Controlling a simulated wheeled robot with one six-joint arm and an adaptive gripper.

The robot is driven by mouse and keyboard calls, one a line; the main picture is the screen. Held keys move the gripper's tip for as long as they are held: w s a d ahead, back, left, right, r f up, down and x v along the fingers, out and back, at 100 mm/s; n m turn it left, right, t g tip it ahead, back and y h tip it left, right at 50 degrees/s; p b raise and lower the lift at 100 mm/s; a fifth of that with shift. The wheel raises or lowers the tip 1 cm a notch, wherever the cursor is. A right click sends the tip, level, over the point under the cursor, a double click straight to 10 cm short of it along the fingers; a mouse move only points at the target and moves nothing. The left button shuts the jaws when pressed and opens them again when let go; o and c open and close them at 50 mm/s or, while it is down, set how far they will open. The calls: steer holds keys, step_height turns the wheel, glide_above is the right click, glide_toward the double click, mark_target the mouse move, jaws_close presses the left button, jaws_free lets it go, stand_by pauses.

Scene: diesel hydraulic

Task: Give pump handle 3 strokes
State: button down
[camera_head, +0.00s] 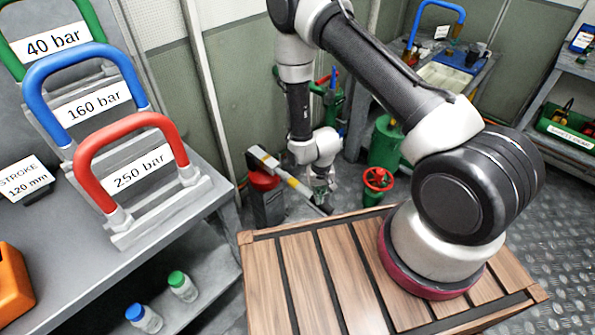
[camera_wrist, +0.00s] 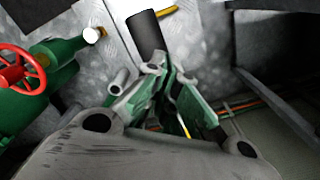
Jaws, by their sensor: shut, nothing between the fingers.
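The pump handle (camera_head: 296,184) is a sloping bar with a pale upper part, a yellow band and a dark grip at its lower right end. It is mounted on a dark pump with a red top (camera_head: 264,182) on the floor behind the wooden deck. My gripper (camera_head: 321,192) is at the handle's lower end, close to the dark grip. In the wrist view the dark grip (camera_wrist: 146,34) lies just beyond the fingertips of my gripper (camera_wrist: 168,78). The fingers are shut with nothing between them. Whether they touch the grip I cannot tell.
A red handwheel (camera_head: 378,179) on green pipework stands right of the handle. The slatted wooden deck (camera_head: 290,275) is in front. A bench (camera_head: 60,265) at left carries blue, red and green bar-labelled frames. A green cylinder (camera_head: 385,145) stands behind.

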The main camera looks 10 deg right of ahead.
steer(key=shift+s+f, duration=0.1)
steer(key=shift+f, duration=0.25)
step_height(320, 180, up, 16)
steer(key=w, duration=0.1)
steer(key=shift+a, duration=0.3)
stand_by(1.1)
stand_by(0.6)
step_height(320, 180, up, 5)
stand_by(0.5)
